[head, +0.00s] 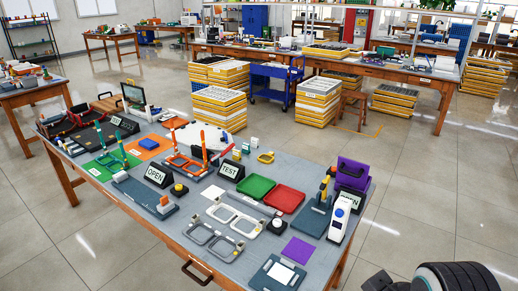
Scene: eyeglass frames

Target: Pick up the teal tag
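I cannot single out the teal tag for certain. My gripper is not recognisable in this view. Dark ribbed parts at the lower right corner are apart from the bench, and I cannot tell what they are.
The bench holds OPEN (157,174) and TEST (231,171) signs, a green tray (254,187), a red tray (284,198), pale eyeglass frames (234,215), a purple square (298,250) and a white bottle-like device (339,222). Floor right of the bench is mostly clear. Yellow-edged crates (317,102) stand behind.

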